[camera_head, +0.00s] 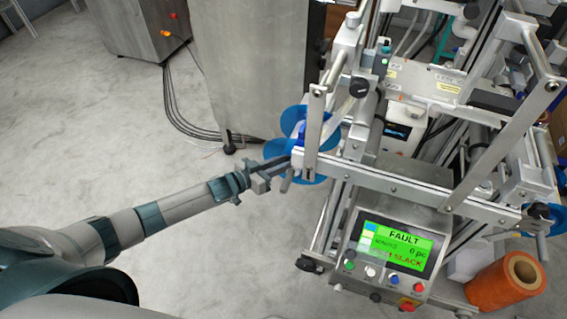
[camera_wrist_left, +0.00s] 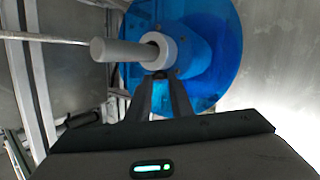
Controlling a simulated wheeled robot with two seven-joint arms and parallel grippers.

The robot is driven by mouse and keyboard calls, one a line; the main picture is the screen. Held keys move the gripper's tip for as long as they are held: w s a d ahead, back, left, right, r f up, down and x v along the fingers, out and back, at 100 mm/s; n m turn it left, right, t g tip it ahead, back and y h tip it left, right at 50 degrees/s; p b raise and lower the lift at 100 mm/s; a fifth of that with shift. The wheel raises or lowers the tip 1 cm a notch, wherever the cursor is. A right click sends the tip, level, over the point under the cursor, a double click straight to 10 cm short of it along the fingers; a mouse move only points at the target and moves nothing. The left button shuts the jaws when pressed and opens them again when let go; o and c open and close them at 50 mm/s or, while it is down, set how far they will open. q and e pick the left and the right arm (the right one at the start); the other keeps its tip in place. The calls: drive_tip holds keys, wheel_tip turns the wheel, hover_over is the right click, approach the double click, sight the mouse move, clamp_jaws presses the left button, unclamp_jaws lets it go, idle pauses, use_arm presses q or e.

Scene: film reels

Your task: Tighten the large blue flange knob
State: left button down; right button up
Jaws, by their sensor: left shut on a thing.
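The large blue flange (camera_head: 295,118) is a round translucent disc at the left end of the machine's front bar; in the left wrist view the blue disc (camera_wrist_left: 222,50) fills the upper middle. A grey shaft (camera_wrist_left: 118,50) and a pale collar (camera_wrist_left: 157,46) stick out at its hub. My left gripper (camera_head: 287,162) reaches in from the left at the flange's lower edge. Its dark fingers (camera_wrist_left: 160,88) are close together, with their tips at the hub's underside just below the collar. They are shut on the knob there, which they mostly hide. My right gripper is not in view.
A panel screen (camera_head: 400,243) reads FAULT and SLACK on green, with coloured buttons below. Metal bars (camera_head: 385,180) crowd the flange's right side. A grey cabinet (camera_head: 245,65) stands behind; floor on the left is clear.

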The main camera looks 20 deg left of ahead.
use_arm(q)
drive_tip(key=c, duration=1.6)
unclamp_jaws()
drive_tip(key=shift+o, duration=0.2)
drive_tip(key=shift+r, duration=0.15)
